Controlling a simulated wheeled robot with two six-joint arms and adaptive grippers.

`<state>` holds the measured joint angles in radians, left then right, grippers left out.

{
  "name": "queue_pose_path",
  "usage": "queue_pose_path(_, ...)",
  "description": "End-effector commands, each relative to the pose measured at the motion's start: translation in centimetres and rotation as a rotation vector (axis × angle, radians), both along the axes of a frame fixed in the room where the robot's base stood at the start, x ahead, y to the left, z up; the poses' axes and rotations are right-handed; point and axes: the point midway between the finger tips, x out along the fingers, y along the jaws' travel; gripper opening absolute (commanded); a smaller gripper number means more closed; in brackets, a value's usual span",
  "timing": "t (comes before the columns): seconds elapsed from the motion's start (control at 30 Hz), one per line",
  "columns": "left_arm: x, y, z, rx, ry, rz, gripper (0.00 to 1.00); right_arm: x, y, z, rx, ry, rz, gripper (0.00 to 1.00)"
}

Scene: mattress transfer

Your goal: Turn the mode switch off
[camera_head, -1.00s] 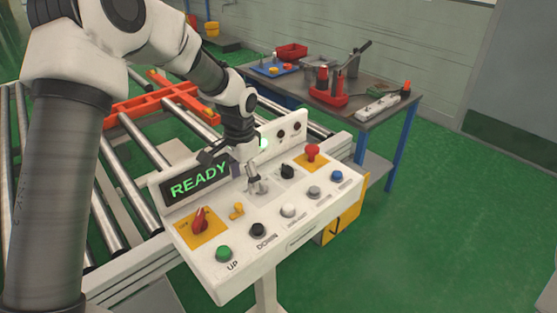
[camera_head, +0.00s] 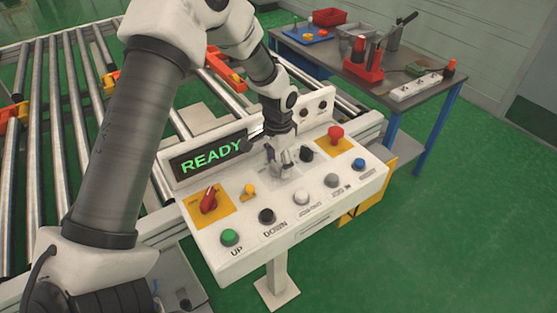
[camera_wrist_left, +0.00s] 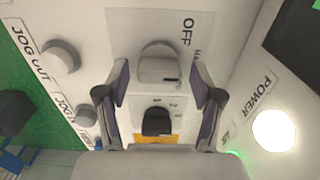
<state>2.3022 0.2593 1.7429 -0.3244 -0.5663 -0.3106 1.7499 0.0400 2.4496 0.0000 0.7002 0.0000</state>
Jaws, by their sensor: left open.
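The mode switch (camera_wrist_left: 160,64) is a grey knob on a light plate in the left wrist view. The word OFF and a partly hidden label stand beside it. A dark mark shows on the knob's lower right edge. My left gripper (camera_wrist_left: 159,80) is open, with one finger on each side of the knob; I cannot tell whether they touch it. In the head view my left gripper (camera_head: 278,158) points down at the middle of the white control panel (camera_head: 325,216), and it hides most of the switch. My right gripper is not in view.
A black knob (camera_wrist_left: 157,122) sits close by the switch. The panel also has a READY display (camera_head: 211,157), a red mushroom button (camera_head: 336,134), a red rotary switch (camera_head: 209,200) and several push buttons. Roller conveyors lie behind; a workbench (camera_head: 400,68) stands at the back right.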

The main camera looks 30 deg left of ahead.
Motion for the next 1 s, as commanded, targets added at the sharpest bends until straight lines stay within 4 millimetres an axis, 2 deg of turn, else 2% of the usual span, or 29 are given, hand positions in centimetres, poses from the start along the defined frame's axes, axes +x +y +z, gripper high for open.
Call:
queue_pose_path(0.07, 0.0, 0.0, 0.0, 0.0, 0.0, 0.0, 0.67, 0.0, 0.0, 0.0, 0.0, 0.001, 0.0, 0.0)
queue_pose_path(0.1, 0.0, 0.0, 0.0, 0.0, 0.0, 0.0, 0.53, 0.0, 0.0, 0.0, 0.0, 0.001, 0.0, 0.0)
queue_pose_path(0.23, 0.0, 0.0, 0.0, 0.0, 0.0, 0.0, 0.07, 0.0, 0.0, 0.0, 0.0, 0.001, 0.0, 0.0)
queue_pose_path(0.67, 0.0, 0.0, 0.0, 0.0, 0.001, 0.037, 0.07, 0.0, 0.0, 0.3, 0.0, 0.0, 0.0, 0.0)
queue_pose_path(1.0, 0.0, 0.0, 0.1, 0.001, 0.002, 0.235, 0.07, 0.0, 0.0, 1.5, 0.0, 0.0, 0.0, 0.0)
